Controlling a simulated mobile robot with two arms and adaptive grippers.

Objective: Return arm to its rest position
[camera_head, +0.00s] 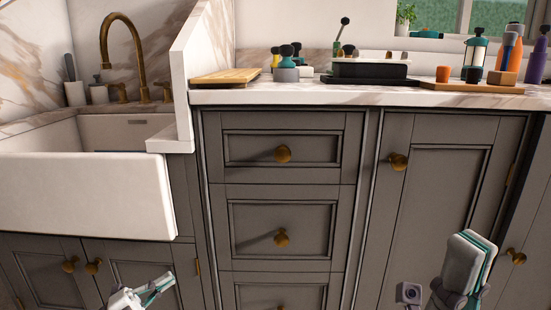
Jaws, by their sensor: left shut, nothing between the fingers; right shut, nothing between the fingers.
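My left gripper (154,287) shows at the bottom left, in front of the lower cabinet doors below the sink. It is shut and empty, and the rest of its arm is out of the picture. My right gripper (473,249) shows at the bottom right, pointing up in front of the grey cabinet door. It is shut with nothing held. Both grippers are below the countertop and apart from the things on it.
A white sink (85,197) with a brass tap (138,50) is at the left. The marble countertop (300,97) carries a wooden board (226,77), a black tray (365,80), and several bottles at the right. Brass knobs (283,154) stick out from the grey drawers and doors.

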